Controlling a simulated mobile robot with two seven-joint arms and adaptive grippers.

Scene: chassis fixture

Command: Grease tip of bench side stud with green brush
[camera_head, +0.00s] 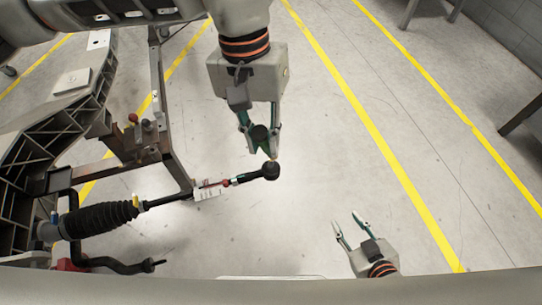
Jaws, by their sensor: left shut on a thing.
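My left gripper (261,143) points down from the top centre, shut on the brush (260,132). The brush shows as a dark round end between the fingers; its colour and most of its length are hidden. Just below the fingertips is the dark ball joint (269,171) at the end of the tie rod. A small brownish tip (273,160) shows at its top, where the stud is. I cannot tell whether the brush touches the stud. My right gripper (350,229) is open and empty at the lower right, apart from the rod.
The chassis fixture (160,113) stands at the left, with a black ribbed boot (100,218) on the rod and a white tag (208,191) near the joint. A black curved bar (120,266) lies below. The floor (330,150) to the right is clear.

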